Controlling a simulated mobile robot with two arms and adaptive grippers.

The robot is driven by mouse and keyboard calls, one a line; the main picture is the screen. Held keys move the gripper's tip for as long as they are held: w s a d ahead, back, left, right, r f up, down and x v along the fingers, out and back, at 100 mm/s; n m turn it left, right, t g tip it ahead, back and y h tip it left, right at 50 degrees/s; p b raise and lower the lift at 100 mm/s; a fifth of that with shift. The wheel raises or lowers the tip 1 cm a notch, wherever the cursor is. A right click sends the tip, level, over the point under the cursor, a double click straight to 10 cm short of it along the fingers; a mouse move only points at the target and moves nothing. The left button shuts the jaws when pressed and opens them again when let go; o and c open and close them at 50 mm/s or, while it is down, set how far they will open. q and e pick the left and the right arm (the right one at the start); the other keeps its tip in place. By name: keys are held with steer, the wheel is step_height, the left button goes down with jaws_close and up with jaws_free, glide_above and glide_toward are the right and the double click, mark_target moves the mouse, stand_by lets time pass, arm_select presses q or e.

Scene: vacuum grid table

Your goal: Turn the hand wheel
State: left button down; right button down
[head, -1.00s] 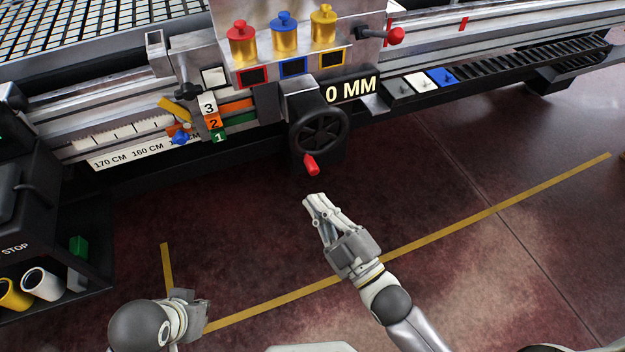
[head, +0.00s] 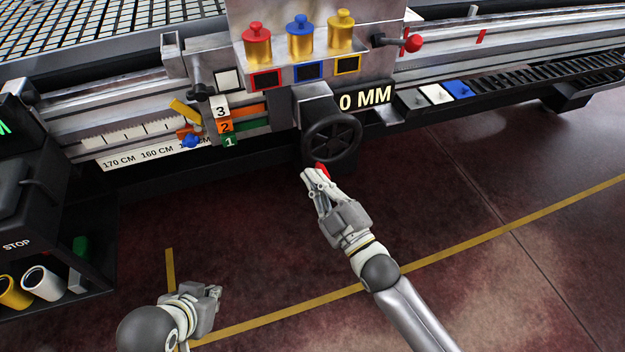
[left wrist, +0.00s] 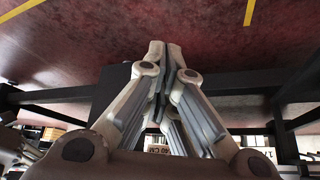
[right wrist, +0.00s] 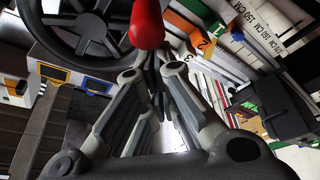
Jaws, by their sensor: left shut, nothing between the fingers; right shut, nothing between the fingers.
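The black hand wheel (head: 333,137) is on the front of the machine, below the "0 MM" display. Its red handle (head: 321,170) is at the wheel's bottom, partly hidden by my right gripper (head: 310,178). The right wrist view shows the red handle (right wrist: 147,25) just beyond the fingertips of my right gripper (right wrist: 152,58), with the wheel (right wrist: 88,28) to its left. I cannot tell whether the fingertips touch the handle. The right gripper is shut and empty. My left gripper (head: 214,293) is low at the left, shut and empty, far from the wheel; its closed fingers show in the left wrist view (left wrist: 166,48).
Red, blue and yellow-topped brass cylinders (head: 299,38) stand above the wheel. A red-knobbed lever (head: 412,43) is to the upper right. Numbered coloured levers (head: 226,126) are left of the wheel. A black cabinet (head: 60,240) stands at far left. The floor (head: 480,240) in front is clear.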

stand_by(0.4)
